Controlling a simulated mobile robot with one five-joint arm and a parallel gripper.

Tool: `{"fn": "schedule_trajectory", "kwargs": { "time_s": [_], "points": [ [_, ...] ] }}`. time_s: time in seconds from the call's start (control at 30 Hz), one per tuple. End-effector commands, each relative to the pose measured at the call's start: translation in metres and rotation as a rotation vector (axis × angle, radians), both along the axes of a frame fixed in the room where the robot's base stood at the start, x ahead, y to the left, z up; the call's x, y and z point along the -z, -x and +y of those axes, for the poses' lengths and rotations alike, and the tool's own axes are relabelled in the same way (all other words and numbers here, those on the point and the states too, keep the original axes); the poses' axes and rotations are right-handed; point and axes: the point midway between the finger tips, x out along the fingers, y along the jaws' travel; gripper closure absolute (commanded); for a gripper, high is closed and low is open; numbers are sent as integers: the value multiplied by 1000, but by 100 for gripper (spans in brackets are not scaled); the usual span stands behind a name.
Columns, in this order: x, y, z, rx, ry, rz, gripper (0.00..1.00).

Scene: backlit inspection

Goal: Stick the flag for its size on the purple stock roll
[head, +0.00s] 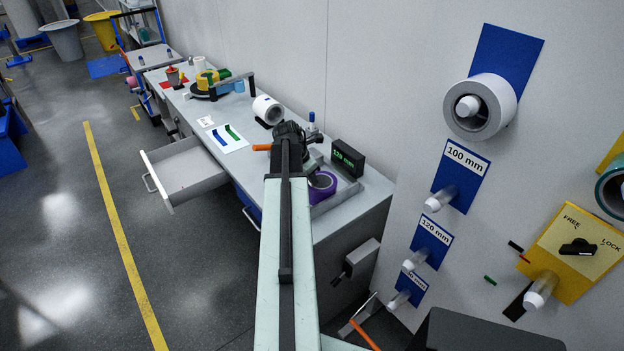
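The purple stock roll (322,187) lies on the right end of the grey bench, partly hidden by my arm. A dark display (347,158) behind it reads what looks like 120 mm in green. A blue flag (217,138) and a green flag (233,132) lie on a white sheet (236,145) on the bench, left of my arm. My gripper (289,133) is above the bench, between the sheet and the purple roll. Its fingers are too dark and small to read. An orange strip (262,147) shows just left of it; I cannot tell whether it is held.
An open drawer (185,168) juts from the bench front. A white roll (268,109) and a yellow-and-black device (207,82) stand farther back. The right wall has pegs, a 100 mm label (465,158), a 120 mm label (435,231) and a yellow FREE/LOCK panel (577,247).

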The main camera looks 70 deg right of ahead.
Motion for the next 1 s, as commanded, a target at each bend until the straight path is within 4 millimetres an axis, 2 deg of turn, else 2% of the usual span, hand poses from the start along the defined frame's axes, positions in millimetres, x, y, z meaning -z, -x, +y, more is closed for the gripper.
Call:
{"fn": "schedule_trajectory", "kwargs": {
  "time_s": [0.7, 1.0],
  "points": [
    [24, 0, 0, 0, 0, 0, 100],
    [21, -1, 0, -2, 0, 0, 100]
  ]
}}
